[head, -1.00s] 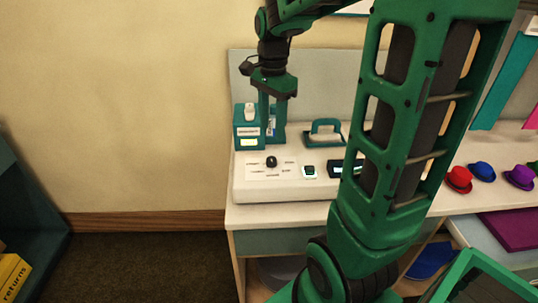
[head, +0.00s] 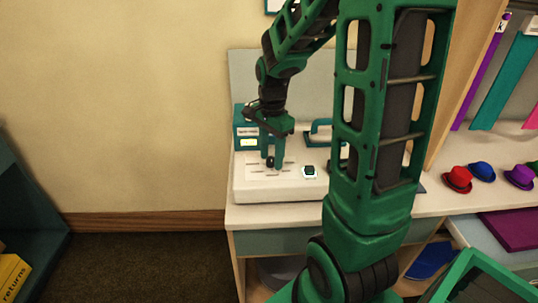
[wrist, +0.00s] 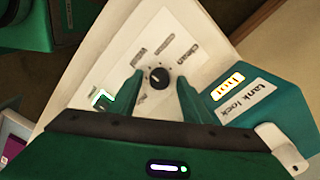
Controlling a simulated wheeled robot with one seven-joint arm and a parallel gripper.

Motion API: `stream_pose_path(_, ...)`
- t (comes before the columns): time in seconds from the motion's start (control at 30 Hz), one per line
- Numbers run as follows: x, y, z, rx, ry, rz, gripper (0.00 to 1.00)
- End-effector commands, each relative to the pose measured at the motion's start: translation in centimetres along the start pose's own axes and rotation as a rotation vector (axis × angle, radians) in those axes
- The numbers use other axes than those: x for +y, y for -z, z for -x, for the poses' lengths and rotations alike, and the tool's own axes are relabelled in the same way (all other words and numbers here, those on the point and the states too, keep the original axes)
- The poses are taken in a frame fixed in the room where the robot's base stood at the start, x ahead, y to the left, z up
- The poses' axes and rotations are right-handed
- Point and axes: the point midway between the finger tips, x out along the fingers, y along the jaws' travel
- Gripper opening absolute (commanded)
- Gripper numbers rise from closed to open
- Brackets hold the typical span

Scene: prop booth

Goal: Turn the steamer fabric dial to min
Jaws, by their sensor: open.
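The black round dial (wrist: 159,77) sits on the white steamer panel (head: 252,186), with printed labels around it. One label reads "clean" in the wrist view; the others are too small or blurred to read. I cannot tell which label the dial points to. My gripper (wrist: 157,84) is open, with one finger on each side of the dial and no clear grip on it. In the head view my gripper (head: 272,160) points down at the panel, and the fingers mostly hide the dial.
A teal "tank lock" box (wrist: 262,107) with a lit yellow display stands beside the right finger. A lit square button (head: 309,172) is right of the dial. A teal handle (head: 319,127) stands behind. Small coloured hats, including a red one (head: 457,179), lie farther right.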

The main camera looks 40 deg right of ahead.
Motion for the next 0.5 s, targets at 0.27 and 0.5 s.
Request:
stream_pose_path(0.27, -0.03, 0.00, 0.04, 0.000, 0.001, 0.000, 0.02)
stream_pose_path(0.5, -0.08, 0.00, 0.06, 0.000, 0.002, 0.011, 0.03)
